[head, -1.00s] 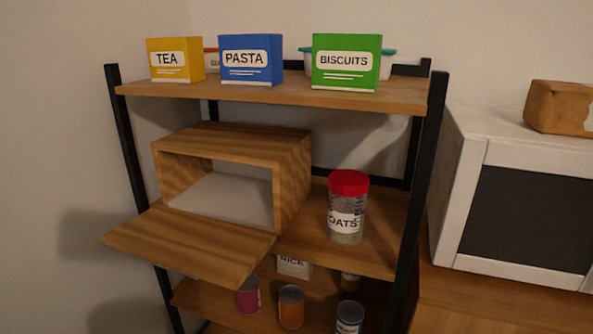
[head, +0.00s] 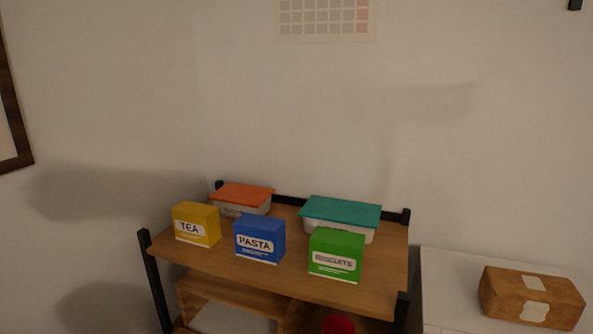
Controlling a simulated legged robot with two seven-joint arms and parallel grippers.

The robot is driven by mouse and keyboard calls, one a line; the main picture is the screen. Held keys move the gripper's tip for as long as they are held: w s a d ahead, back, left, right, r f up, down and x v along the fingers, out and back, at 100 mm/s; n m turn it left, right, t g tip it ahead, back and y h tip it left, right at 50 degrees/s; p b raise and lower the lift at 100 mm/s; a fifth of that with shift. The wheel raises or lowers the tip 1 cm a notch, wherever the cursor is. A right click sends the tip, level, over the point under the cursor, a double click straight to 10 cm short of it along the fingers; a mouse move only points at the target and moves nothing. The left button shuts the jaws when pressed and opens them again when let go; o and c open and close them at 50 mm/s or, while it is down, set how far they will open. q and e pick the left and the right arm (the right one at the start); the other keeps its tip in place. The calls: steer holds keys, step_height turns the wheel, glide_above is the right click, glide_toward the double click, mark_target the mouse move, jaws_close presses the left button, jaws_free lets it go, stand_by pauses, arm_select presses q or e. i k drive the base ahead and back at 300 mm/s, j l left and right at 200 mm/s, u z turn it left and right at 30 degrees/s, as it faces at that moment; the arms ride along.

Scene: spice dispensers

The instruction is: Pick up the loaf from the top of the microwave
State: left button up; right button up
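The loaf (head: 531,299) is a brown block with pale patches. It lies on the white top of the microwave (head: 449,277) at the lower right of the head view. The front of the microwave is below the picture edge. Neither of my grippers shows in the head view, so their distance from the loaf cannot be told.
A shelf rack (head: 200,257) stands left of the microwave. Its top board holds a yellow TEA box (head: 196,224), a blue PASTA box (head: 259,239), a green BISCUITS box (head: 336,255), an orange-lidded tub (head: 243,196) and a teal-lidded tub (head: 341,213).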

mark_target(554, 302)
steer(key=l+z, duration=0.1)
steer(key=z, duration=1.3)
